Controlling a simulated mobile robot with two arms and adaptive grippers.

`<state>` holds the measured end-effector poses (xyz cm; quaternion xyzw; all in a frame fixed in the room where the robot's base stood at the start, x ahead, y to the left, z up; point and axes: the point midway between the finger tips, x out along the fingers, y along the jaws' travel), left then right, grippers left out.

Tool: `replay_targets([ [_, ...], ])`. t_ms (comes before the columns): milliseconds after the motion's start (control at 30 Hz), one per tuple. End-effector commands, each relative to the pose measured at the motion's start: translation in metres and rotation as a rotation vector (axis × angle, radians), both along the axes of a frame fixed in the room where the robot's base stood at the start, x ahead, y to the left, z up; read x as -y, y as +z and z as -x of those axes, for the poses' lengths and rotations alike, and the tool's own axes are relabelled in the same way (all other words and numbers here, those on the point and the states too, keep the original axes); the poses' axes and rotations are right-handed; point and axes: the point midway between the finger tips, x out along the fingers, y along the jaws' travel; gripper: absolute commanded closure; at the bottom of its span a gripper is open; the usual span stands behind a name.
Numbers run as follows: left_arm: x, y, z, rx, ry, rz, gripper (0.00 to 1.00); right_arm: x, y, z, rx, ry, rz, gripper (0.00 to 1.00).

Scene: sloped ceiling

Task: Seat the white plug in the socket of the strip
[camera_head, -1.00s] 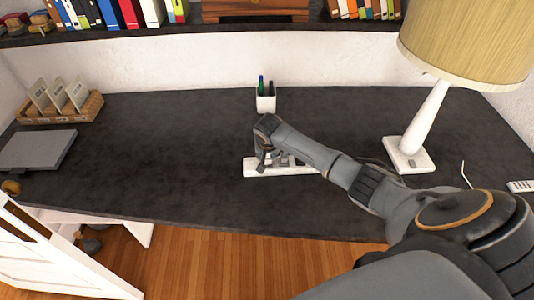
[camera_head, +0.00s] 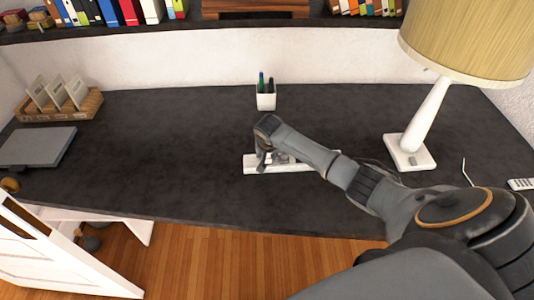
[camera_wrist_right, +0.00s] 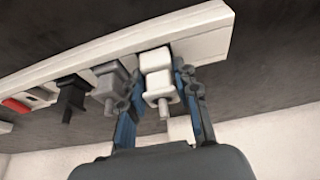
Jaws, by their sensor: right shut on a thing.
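The white plug (camera_wrist_right: 157,78) is between the blue-padded fingers of my right gripper (camera_wrist_right: 160,108) in the wrist view, with its cord end toward the wrist. My right gripper is shut on it. The plug's far face is at the white strip (camera_wrist_right: 203,42); the socket and the prongs are hidden, so I cannot tell how deep it sits. In the head view the strip (camera_head: 250,164) lies on the dark desk, partly covered by my right gripper (camera_head: 263,163). My left gripper is not in view.
A grey plug (camera_wrist_right: 109,86) stands close beside the left finger, then a black plug (camera_wrist_right: 70,95) and a red switch (camera_wrist_right: 15,105) on the strip. A pen cup (camera_head: 266,101) is behind the strip, a lamp (camera_head: 409,153) to its right. The desk's left-middle is clear.

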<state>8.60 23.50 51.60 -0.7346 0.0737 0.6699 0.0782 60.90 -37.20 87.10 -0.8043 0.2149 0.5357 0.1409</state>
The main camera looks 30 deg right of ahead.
Motion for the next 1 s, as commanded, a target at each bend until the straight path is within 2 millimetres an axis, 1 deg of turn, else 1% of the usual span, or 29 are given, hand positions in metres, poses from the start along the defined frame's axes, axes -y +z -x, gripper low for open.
replay_targets([
  [200,0.0,-0.003,0.0,0.0,0.0,0.0,0.6,0.0,-0.006,0.0,0.001,-0.001,-0.001,1.0],
  [233,0.0,-0.002,0.0,0.0,0.0,0.0,0.6,0.0,-0.005,0.0,0.001,-0.001,-0.001,0.63],
  [333,0.0,-0.002,0.0,0.0,0.0,0.0,0.6,0.0,-0.006,0.0,0.0,0.0,-0.001,0.43],
  [633,-0.002,-0.002,0.001,-0.002,0.0,-0.002,0.6,0.0,-0.005,0.0,0.0,0.0,-0.001,0.42],
  [733,-0.002,-0.002,0.001,-0.002,0.0,-0.002,0.6,-0.001,-0.001,0.001,0.0,0.0,-0.001,0.42],
  [867,-0.001,-0.002,0.001,-0.001,0.0,-0.001,0.6,-0.005,0.013,0.006,0.002,0.002,-0.002,0.42],
  [1000,-0.001,-0.002,0.001,-0.001,0.0,-0.001,0.6,-0.01,0.039,0.015,0.003,0.002,-0.001,0.42],
])
